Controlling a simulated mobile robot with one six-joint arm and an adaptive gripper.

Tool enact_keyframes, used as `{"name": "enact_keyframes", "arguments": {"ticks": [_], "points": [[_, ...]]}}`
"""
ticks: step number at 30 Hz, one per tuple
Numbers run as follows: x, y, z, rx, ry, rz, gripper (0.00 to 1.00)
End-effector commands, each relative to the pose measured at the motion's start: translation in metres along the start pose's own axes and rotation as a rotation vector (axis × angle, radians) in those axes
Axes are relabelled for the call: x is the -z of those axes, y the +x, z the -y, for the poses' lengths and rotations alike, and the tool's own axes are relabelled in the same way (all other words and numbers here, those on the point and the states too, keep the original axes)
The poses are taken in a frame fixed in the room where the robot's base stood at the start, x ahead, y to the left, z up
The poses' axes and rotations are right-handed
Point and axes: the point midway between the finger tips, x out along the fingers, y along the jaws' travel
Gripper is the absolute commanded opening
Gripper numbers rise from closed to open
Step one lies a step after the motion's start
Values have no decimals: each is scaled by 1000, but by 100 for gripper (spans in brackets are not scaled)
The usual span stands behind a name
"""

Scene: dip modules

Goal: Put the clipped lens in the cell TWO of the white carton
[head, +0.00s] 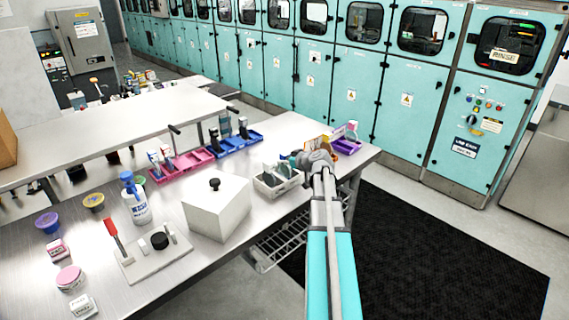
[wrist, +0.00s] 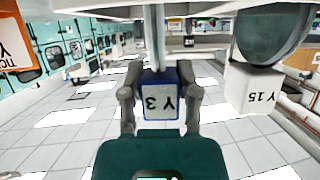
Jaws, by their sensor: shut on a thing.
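My gripper (head: 308,158) is above the right end of the bench, just beyond the white carton (head: 287,188). In the wrist view, my gripper (wrist: 160,98) is shut on a blue clip (wrist: 159,101) with a white label that reads "Y 3" upside down. Any lens on this clip is hard to make out. The white carton stands upright and has dark pieces in it. Its cell marks cannot be read. In the wrist view, a large dark round lens (wrist: 272,30) with a white block marked "Y 15" (wrist: 254,89) is at the right, apart from my fingers.
A purple tray (head: 347,148) stands at the bench's right end, partly behind my gripper. Blue (head: 232,146) and pink (head: 190,160) trays stand behind the carton. A white box with a black knob (head: 217,209) is close at its left. An orange labelled thing (wrist: 18,42) is upper left in the wrist view.

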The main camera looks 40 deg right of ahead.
Motion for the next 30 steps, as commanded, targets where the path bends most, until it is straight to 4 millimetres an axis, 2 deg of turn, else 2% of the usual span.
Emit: {"name": "enact_keyframes", "arguments": {"ticks": [10,11,16,30], "points": [[-3,2,0,0,0,0,0],[-3,1,0,1,0,0,45],[-2,1,0,1,0,0,76],[-1,1,1,1,0,0,76]]}}
